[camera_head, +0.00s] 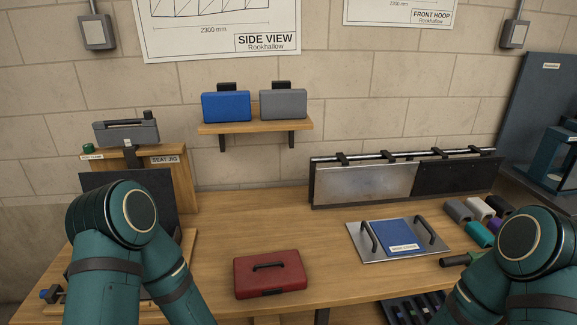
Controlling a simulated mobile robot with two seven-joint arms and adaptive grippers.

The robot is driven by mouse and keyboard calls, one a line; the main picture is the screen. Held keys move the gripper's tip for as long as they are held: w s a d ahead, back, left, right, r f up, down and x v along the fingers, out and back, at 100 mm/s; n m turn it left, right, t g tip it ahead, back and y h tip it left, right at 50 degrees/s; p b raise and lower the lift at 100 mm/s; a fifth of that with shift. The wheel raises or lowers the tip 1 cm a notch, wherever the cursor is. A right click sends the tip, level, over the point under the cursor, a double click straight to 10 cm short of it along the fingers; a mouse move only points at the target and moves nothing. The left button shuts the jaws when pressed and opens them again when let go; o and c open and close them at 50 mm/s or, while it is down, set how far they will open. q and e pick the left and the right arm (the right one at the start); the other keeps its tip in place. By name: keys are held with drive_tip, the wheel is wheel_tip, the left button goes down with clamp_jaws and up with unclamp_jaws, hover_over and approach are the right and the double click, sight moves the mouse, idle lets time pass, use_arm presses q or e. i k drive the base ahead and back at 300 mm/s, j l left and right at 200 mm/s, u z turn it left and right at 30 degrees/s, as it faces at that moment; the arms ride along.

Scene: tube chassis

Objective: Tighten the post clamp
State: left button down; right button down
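A small green knob (88,148) sits at the left end of the wooden seat jig (184,178), above a small label (92,157) that seems to read "POST CLAMP". A grey block-like fitting (126,133) with a dark knob on top stands on the jig's upper edge beside it. I cannot tell how tight the clamp is. Both my arms show only as teal upper links and elbows at the lower left and lower right. Neither gripper is in view. My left arm hides the lower part of the jig.
A red case (270,274) and a metal plate (360,238) with two handles and a blue sheet (391,235) lie on the wooden bench (225,230). Several coloured rolls (480,234) lie at the right. A wall shelf (255,127) holds blue and grey cases. The bench centre is clear.

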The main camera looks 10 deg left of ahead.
sight(88, 148)
drive_tip(key=u, duration=1.1)
